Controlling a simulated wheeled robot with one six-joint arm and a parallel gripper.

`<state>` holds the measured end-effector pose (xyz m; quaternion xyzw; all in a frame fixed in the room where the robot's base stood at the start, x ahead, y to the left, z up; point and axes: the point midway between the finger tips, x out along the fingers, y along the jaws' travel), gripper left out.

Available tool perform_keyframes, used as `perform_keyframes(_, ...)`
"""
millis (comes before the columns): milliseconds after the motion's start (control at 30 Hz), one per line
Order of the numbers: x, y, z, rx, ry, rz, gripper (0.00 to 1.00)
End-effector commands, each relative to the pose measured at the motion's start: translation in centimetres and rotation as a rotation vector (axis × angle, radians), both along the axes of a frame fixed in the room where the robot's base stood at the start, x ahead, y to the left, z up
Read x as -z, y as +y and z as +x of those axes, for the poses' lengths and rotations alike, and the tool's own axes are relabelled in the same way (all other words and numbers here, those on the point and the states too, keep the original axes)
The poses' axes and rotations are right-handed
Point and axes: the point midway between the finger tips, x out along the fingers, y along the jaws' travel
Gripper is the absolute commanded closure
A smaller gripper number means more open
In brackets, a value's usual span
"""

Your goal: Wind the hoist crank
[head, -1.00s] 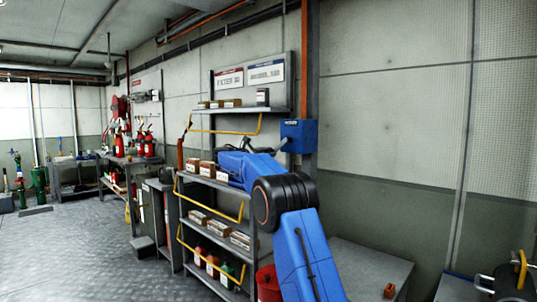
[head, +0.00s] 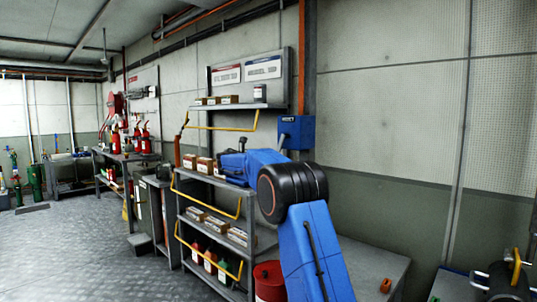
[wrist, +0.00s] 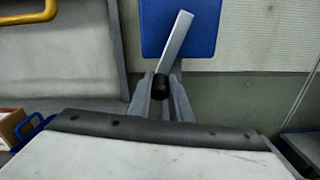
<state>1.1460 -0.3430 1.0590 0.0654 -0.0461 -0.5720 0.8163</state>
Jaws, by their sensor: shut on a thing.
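The blue hoist box (head: 297,130) is fixed to the wall post in the head view, and its lower front fills the top middle of the wrist view (wrist: 208,40). A flat grey crank arm (wrist: 177,45) crosses its face, slanting from upper right down to a black handle knob (wrist: 161,82). My gripper (wrist: 160,90) is shut on this knob, with one grey finger on each side.
A grey shelf (head: 210,190) with yellow rails, boxes and bottles stands left of my arm. A yellow rail (wrist: 30,14) shows at the wrist view's upper left. A low grey cabinet (head: 365,262) is at the right. Open floor (head: 90,250) lies at the left.

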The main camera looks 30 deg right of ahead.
Motion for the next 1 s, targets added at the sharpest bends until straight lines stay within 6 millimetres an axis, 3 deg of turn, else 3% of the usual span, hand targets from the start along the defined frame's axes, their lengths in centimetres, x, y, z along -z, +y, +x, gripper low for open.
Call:
perform_keyframes(467,0.8,-1.4,-3.9,0.0,0.427,-0.153,1.0)
perform_keyframes(1000,-0.8,-2.9,-8.2,0.0,0.908,-0.328,1.0)
